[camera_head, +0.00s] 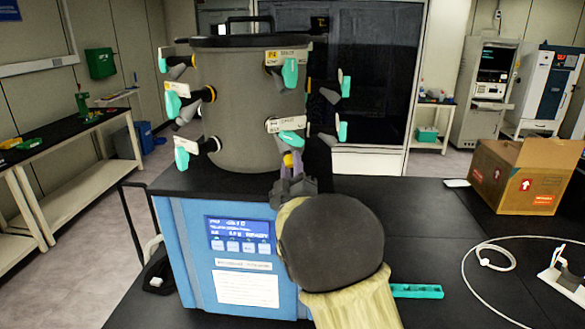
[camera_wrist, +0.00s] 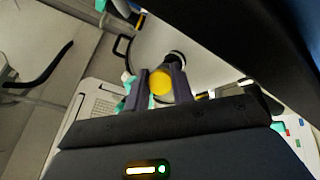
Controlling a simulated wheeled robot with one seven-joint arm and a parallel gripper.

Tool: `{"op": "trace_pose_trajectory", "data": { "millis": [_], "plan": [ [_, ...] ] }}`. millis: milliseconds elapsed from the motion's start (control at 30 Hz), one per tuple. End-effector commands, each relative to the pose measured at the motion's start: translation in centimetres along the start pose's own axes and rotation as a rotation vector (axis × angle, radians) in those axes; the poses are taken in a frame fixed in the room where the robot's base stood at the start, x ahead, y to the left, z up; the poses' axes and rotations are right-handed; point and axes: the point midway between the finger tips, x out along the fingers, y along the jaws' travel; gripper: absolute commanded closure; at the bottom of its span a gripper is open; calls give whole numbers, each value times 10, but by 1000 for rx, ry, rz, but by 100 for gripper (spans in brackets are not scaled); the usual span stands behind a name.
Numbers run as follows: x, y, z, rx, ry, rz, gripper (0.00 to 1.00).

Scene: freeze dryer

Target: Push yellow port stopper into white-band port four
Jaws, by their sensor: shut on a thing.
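My gripper (camera_head: 292,182) is shut on a yellow stopper (camera_head: 289,160) in front of the lower part of the grey drum of the freeze dryer. In the wrist view the yellow stopper (camera_wrist: 161,82) shows between the two dark fingers, with a dark round port part (camera_wrist: 175,57) just beyond it. The drum (camera_head: 238,110) carries several ports with teal handles and white or yellow tags. A white-tagged port (camera_head: 287,124) with a teal handle (camera_head: 291,138) sits just above my gripper. I cannot tell whether the stopper touches a port.
The drum stands on a blue base unit (camera_head: 190,240) with a lit screen (camera_head: 239,234). A cardboard box (camera_head: 525,175) and a white cable (camera_head: 480,262) lie on the black table at the right. A teal strip (camera_head: 416,291) lies beside my arm.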

Motion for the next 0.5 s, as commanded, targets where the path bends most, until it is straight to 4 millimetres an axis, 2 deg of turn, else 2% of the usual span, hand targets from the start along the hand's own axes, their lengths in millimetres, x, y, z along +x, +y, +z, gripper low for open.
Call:
{"op": "trace_pose_trajectory", "data": {
  "millis": [33, 133, 167, 500],
  "plan": [
    [2, 2, -3, 2, 6, 4, 74],
    [2, 1, -2, 2, 5, 3, 55],
    [2, 1, -2, 2, 5, 3, 51],
    [-4, 0, 0, 1, 1, 0, 51]
  ]
}}
